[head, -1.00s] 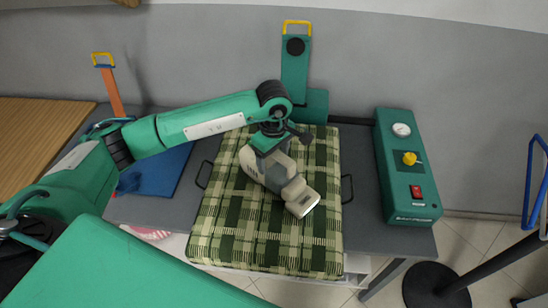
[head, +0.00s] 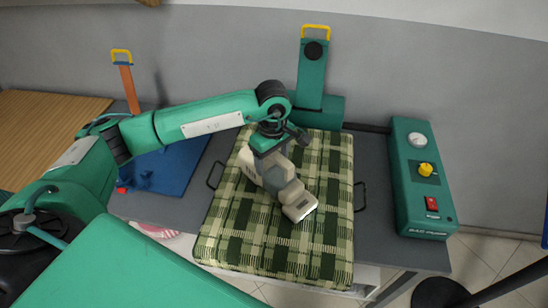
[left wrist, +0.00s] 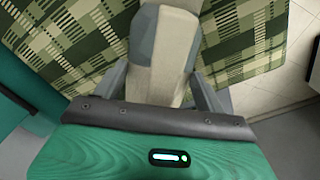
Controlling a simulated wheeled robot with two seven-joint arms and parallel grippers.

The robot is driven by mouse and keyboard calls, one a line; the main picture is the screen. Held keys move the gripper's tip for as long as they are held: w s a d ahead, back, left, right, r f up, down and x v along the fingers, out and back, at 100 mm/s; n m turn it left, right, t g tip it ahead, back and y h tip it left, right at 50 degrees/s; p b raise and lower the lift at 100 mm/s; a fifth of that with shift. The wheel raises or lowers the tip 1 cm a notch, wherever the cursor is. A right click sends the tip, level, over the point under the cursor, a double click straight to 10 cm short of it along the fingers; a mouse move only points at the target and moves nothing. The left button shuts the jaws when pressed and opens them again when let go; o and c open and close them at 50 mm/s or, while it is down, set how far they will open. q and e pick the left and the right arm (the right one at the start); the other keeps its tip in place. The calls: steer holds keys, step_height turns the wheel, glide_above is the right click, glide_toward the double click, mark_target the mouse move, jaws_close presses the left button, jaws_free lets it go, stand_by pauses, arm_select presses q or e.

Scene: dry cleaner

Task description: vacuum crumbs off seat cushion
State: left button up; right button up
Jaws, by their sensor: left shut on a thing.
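The green plaid seat cushion (head: 240,235) lies on the grey table between two black side handles. My left gripper (head: 270,150) is over the cushion's middle, shut on a beige and grey handheld vacuum (head: 299,203). The vacuum's nozzle points toward the lower right and is at or just above the cushion; I cannot tell if it touches. In the left wrist view, the vacuum body (left wrist: 165,50) sits between the two grey fingers, with the plaid cushion (left wrist: 60,35) behind it. No crumbs can be made out. My right gripper is not in view.
A green control box (head: 420,180) with a gauge, yellow knob and red switch stands right of the cushion. A green upright (head: 312,80) stands behind it. A blue cloth (head: 172,165) and an orange upright (head: 130,88) are at left. A dark post base (head: 440,293) stands on the floor at lower right.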

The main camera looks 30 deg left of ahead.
arm_select(q)
steer(key=shift+w+r+p, duration=0.1)
steer(key=shift+r+p, duration=0.2)
steer(key=shift+r, duration=0.65)
steer(key=shift+r+p, duration=0.65)
steer(key=shift+r, duration=1.3)
steer(key=shift+r, duration=0.15)
steer(key=shift+r+p, duration=0.6)
steer(key=shift+r, duration=0.8)
steer(key=shift+f, duration=0.1)
